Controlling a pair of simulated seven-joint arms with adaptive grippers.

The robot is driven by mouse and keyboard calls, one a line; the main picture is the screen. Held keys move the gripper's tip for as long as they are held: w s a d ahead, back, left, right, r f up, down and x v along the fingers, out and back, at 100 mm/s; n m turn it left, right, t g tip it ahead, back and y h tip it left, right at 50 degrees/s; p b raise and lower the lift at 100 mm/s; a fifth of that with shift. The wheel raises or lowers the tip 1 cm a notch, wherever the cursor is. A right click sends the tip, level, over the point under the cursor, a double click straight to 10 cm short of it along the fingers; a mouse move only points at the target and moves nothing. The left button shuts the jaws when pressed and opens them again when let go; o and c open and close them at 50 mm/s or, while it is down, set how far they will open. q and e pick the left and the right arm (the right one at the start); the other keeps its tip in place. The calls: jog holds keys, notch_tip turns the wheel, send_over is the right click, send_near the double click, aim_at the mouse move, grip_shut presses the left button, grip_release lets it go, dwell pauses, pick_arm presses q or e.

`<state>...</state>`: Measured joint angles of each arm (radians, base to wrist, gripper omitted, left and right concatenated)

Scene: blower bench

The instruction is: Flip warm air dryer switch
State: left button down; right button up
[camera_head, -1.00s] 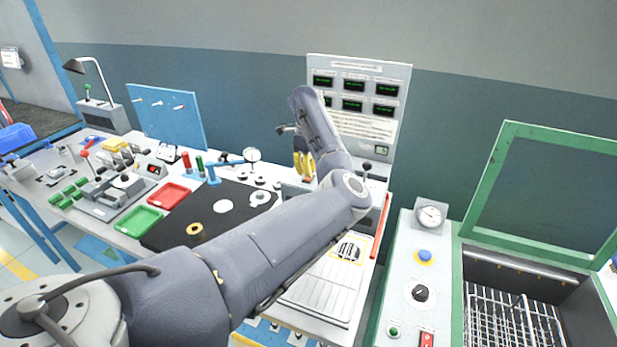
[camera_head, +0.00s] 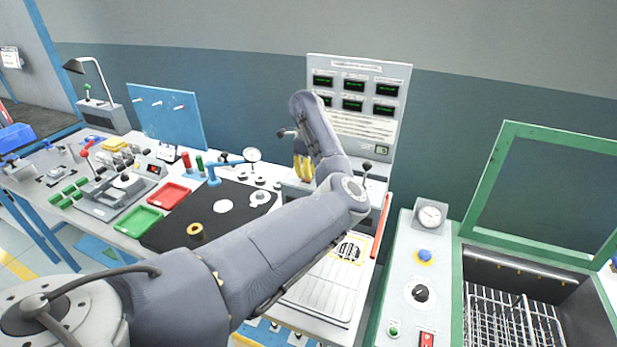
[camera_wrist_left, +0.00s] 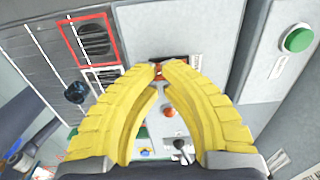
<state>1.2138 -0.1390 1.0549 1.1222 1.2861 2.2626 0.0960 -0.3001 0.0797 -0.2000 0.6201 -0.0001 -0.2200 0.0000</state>
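My left gripper (camera_head: 303,168) has yellow fingers and hangs below my bent wrist, in front of the grey panel with green displays. In the left wrist view its fingers (camera_wrist_left: 161,70) arch together, tips almost meeting with a narrow gap. A small orange-red and dark switch-like part (camera_wrist_left: 168,70) shows right at the tips on a grey face. The fingertips partly cover it, and I cannot tell whether they touch it or which way it is set. I cannot read a label naming the dryer. My right gripper is not in view.
The wrist view also shows a green button (camera_wrist_left: 298,38), a black knob (camera_wrist_left: 75,92) and an orange button (camera_wrist_left: 168,112). The display panel (camera_head: 395,75) stands behind my arm. Red (camera_head: 168,195) and green (camera_head: 138,220) trays lie left; a green-edged machine (camera_head: 455,300) stands right.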

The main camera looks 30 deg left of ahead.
pick_arm(q)
jog(key=shift+f, duration=0.8)
dwell(0.4)
jog(key=shift+r, duration=3.55)
